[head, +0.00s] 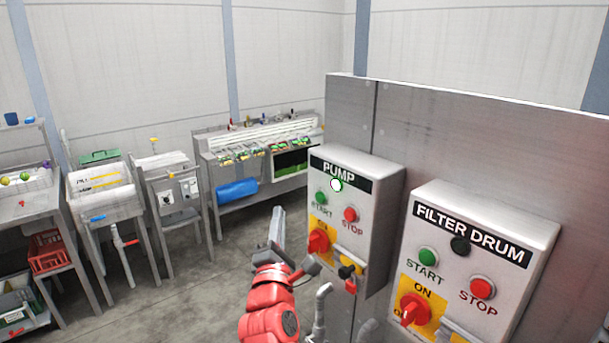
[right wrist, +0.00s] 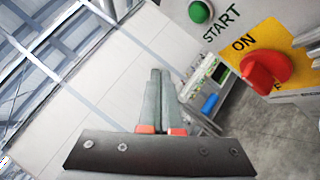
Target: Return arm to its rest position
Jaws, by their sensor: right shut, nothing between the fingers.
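My right gripper (head: 277,228) is at the end of my red arm, left of the pump control box (head: 385,180) and apart from it. In the right wrist view its two grey fingers (right wrist: 158,78) are together with nothing between them. The pump box has a pale lit lamp (head: 336,184), a green start button (head: 321,198), a red stop button (head: 351,214) and a red rotary switch (head: 318,240) on a yellow plate. A green button (right wrist: 201,11) and red switch (right wrist: 265,68) also show close by in the right wrist view. My left gripper is out of view.
The filter drum box (head: 480,235) with a dark lamp (head: 460,246) stands right of the pump box on a grey panel (head: 480,130). Wash benches (head: 235,150) and a red crate (head: 50,252) stand at the back and left. The grey floor (head: 195,285) between is clear.

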